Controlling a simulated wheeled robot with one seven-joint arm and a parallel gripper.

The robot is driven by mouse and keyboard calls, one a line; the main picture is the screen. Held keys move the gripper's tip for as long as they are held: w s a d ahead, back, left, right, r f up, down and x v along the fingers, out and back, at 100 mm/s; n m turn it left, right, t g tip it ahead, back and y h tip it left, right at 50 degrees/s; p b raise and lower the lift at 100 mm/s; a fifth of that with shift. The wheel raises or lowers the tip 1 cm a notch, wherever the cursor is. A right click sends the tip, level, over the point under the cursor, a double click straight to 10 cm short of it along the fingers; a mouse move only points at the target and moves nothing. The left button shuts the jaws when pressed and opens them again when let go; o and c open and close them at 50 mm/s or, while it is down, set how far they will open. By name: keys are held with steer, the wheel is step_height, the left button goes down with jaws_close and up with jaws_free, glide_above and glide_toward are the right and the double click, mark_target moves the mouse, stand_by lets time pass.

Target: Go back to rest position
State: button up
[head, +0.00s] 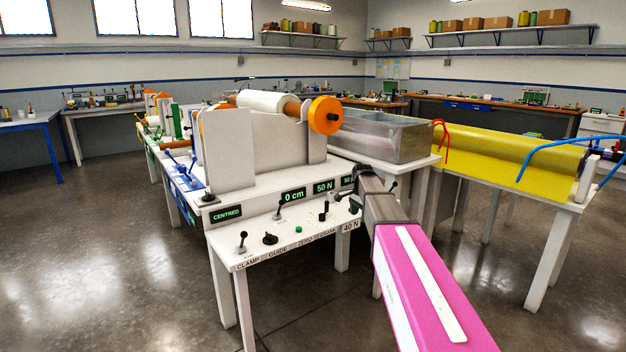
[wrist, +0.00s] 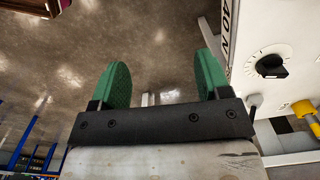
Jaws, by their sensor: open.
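My gripper shows in the wrist view (wrist: 162,85) with two green fingers spread apart. It is open, and nothing is between the fingers; the grey floor shows behind them. In the head view my pink arm reaches from the lower right toward the right end of the control panel (head: 290,243). My gripper's fingers are hard to make out there, near the panel's "40 N" label. In the wrist view a black knob (wrist: 271,66) on a white panel lies to the right of the fingers, apart from them.
The white machine bench carries a white roll (head: 262,102) with an orange wheel (head: 325,115). A metal bath (head: 395,138) stands behind my arm. A yellow sheet (head: 505,158) lies on the right table. A blue-legged table (head: 30,124) stands far left. Open floor lies at front left.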

steer(key=s+f+n, duration=0.4)
steer(key=s+f, duration=0.2)
steer(key=s, duration=0.5)
steer(key=s+f+n, duration=0.4)
steer(key=s+f, duration=0.2)
steer(key=s, duration=0.4)
steer(key=s+f+n, duration=0.4)
steer(key=s+f, duration=0.2)
steer(key=s, duration=0.5)
steer(key=shift+s+n, duration=0.3)
stand_by(2.5)
